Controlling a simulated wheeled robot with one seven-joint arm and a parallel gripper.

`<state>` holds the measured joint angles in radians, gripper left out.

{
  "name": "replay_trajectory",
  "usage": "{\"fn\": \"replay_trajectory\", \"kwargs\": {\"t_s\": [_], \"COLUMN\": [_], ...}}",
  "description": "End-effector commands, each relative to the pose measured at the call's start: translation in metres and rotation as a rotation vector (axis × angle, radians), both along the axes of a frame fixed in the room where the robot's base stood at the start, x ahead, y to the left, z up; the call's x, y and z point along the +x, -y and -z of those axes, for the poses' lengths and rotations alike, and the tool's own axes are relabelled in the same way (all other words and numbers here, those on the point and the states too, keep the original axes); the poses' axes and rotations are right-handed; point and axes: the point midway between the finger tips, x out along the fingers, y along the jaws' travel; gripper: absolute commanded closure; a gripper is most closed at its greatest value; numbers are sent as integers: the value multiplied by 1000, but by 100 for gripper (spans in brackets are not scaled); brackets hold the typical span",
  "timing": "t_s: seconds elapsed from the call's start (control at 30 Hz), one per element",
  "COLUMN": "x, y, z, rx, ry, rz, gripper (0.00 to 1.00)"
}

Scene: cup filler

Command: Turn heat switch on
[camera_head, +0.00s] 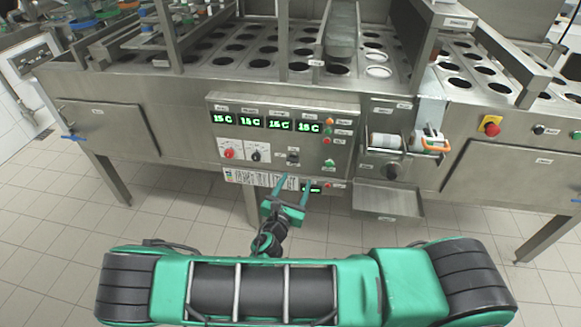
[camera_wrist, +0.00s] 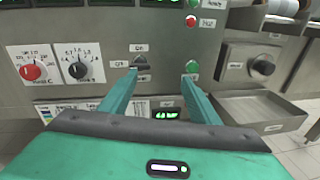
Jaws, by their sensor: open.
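The steel control panel (camera_head: 270,147) is on the front of the machine. A small black switch (camera_wrist: 140,62) sits on it in the wrist view, with small labels above and to its left. It seems to be the heat switch, but its label is too small to read surely and its position cannot be told. It also shows in the head view (camera_head: 293,157). My gripper (camera_head: 296,181) is open and empty in front of the lower panel. In the wrist view my gripper (camera_wrist: 160,76) has its left fingertip just below the switch; contact cannot be told.
A green button (camera_wrist: 192,67) is just above the right fingertip, with a red light (camera_wrist: 191,20) higher up. A red knob (camera_wrist: 33,72) and a black knob (camera_wrist: 79,71) are left of the switch. A steel tray (camera_head: 388,199) juts out at the right.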

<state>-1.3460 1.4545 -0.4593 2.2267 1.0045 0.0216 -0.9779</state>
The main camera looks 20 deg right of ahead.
Motion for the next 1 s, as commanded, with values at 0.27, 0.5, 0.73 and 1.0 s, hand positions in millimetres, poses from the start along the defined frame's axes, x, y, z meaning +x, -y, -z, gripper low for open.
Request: {"fn": "replay_trajectory", "kwargs": {"t_s": [0.27, 0.5, 0.73, 1.0], "x": [2, 24, 62, 92], "y": [-32, -21, -3, 11], "z": [12, 12, 13, 12], "rx": [-124, -127, -125, -125], "ry": [-16, -16, -16, -16], "rz": [-141, -141, -140, -140], "gripper": [44, 44, 44, 44]}}
